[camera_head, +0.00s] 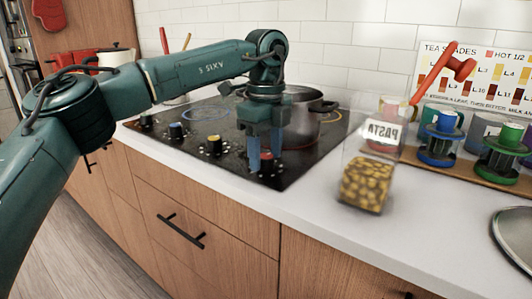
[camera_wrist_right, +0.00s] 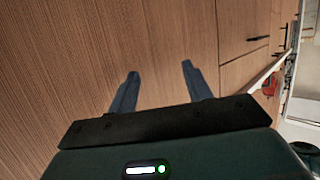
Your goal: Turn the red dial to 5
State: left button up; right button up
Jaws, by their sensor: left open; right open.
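The red dial (camera_head: 266,158) is at the near right corner of the black cooktop (camera_head: 232,185). My left gripper (camera_head: 262,163) points down over it, with its blue fingers open and on either side of the dial in the head view. I cannot tell whether the fingers touch it. The dial's pointer and numbers are too small or hidden to read. My right gripper (camera_wrist_right: 158,80) is open and empty in the right wrist view, in front of wooden cabinet fronts. It is not seen in the head view.
A steel pot (camera_head: 305,125) stands just behind my left gripper. A pasta jar (camera_head: 366,180) stands to the right.

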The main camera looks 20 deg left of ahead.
pick_arm(q)
jog(key=c, duration=1)
